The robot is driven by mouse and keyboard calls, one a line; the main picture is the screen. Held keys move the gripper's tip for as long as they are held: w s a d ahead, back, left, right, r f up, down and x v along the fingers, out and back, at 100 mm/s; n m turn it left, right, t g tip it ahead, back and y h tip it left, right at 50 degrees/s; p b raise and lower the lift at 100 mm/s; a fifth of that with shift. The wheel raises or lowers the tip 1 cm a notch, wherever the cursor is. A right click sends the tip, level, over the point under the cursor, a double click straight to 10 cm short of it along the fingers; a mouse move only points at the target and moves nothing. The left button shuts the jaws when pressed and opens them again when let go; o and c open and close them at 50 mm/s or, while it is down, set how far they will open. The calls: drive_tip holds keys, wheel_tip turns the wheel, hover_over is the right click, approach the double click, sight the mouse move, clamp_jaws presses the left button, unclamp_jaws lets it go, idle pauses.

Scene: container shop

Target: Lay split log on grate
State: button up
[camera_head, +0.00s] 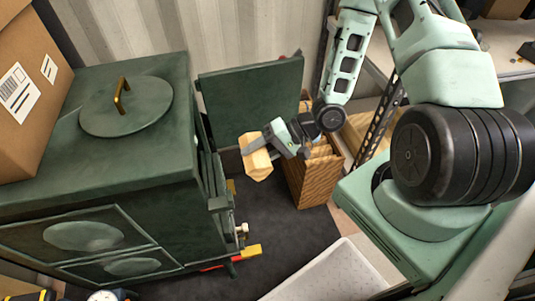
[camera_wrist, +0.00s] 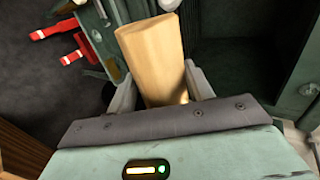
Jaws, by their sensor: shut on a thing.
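The split log (camera_head: 257,165) is a pale wooden block with flat cut faces. My gripper (camera_head: 268,140) is shut on it and holds it in the air, right of the green stove (camera_head: 185,120). In the wrist view the log (camera_wrist: 152,50) sticks out forward between the two fingers of my gripper (camera_wrist: 158,88). A dark green hollow (camera_wrist: 245,50), which looks like the stove's inside, lies right of the log in the wrist view. A green panel (camera_head: 250,95), apparently the stove's open door, stands behind the log. I cannot make out the grate in either view.
A wooden crate (camera_head: 312,185) stands on the dark floor mat (camera_head: 285,230) just right of my gripper. A red and yellow handle (camera_head: 240,255) juts out low at the stove. A white tray (camera_head: 330,275) lies at the front. A cardboard box (camera_head: 30,90) sits at the far left.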

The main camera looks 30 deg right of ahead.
drive_tip(key=shift+w+a+f+b, duration=0.65)
drive_tip(key=shift+w+a+b, duration=0.8)
drive_tip(key=shift+a+b, duration=1.85)
drive_tip(key=shift+w+a+f+b, duration=0.65)
drive_tip(key=shift+w+a+b, duration=1.1)
drive_tip(key=shift+a, duration=2.85)
drive_tip(key=shift+w+a+f+b, duration=0.65)
drive_tip(key=shift+w+a+b, duration=0.45)
drive_tip(key=shift+a+b, duration=2.35)
drive_tip(key=shift+a+f, duration=0.25)
drive_tip(key=shift+f, duration=0.25)
drive_tip(key=shift+a+f, duration=0.2)
drive_tip(key=shift+f, duration=0.3)
drive_tip(key=o, duration=1.2)
drive_tip(key=shift+s+d+f, duration=0.1)
